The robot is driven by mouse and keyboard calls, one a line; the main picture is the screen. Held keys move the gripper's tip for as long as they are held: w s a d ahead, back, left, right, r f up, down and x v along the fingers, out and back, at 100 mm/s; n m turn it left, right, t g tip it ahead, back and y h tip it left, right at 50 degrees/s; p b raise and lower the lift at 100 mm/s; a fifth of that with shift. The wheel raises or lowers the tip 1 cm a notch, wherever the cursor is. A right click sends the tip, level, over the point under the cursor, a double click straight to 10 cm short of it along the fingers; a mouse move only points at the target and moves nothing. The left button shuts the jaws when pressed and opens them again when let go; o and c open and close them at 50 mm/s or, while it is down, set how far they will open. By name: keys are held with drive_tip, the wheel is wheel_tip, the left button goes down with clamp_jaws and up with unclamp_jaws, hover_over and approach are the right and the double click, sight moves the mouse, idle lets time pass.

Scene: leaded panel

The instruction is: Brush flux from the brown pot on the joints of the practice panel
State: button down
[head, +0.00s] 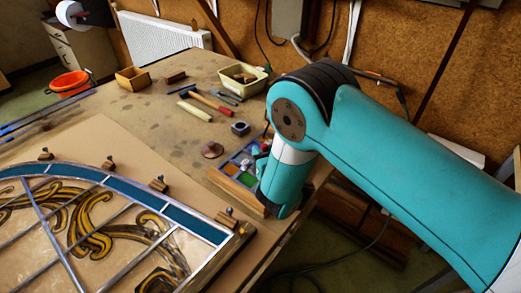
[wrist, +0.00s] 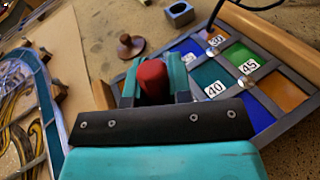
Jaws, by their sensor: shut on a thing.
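The practice panel (wrist: 213,70) is a set of blue, green, teal and orange panes in grey strips, with number labels and wooden edge bars. It also shows in the head view (head: 238,172), partly behind my arm. My gripper (wrist: 152,88) is shut on a red rounded thing (wrist: 152,73), above the near-left side of the panel. The lower part of the red thing is hidden, so I cannot tell whether a brush tip is on it. A brown round thing with a knob (wrist: 130,45) lies left of the panel, also in the head view (head: 212,150); I cannot tell whether it is the pot.
A large leaded panel (head: 125,200) with brown ornament fills the near left of the table, held by wooden blocks. A small grey-blue block with a hole (head: 240,128) stands behind the practice panel. Hand tools (head: 210,100) and a yellowish tray (head: 243,76) lie farther back.

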drive_tip(key=shift+w+d+p, duration=0.3)
drive_tip(key=shift+p, duration=0.3)
drive_tip(key=shift+s+a+f+b, duration=0.1)
drive_tip(key=shift+f+b, duration=0.05)
drive_tip(key=shift+b, duration=0.15)
drive_tip(key=shift+s, duration=0.1)
drive_tip(key=shift+s+a+b, duration=0.5)
drive_tip(key=shift+s+b, duration=0.05)
drive_tip(key=shift+b, duration=0.65)
drive_tip(key=shift+s, duration=0.1)
drive_tip(key=shift+r+p, duration=0.2)
drive_tip(key=shift+p, duration=0.1)
drive_tip(key=shift+w+d+f+p, duration=0.1)
drive_tip(key=shift+w+d+p, duration=0.6)
drive_tip(key=shift+p, duration=0.85)
drive_tip(key=shift+s+a+f+b, duration=0.15)
drive_tip(key=shift+a+b, duration=0.15)
drive_tip(key=shift+b, duration=0.3)
drive_tip(key=shift+s+a, duration=0.15)
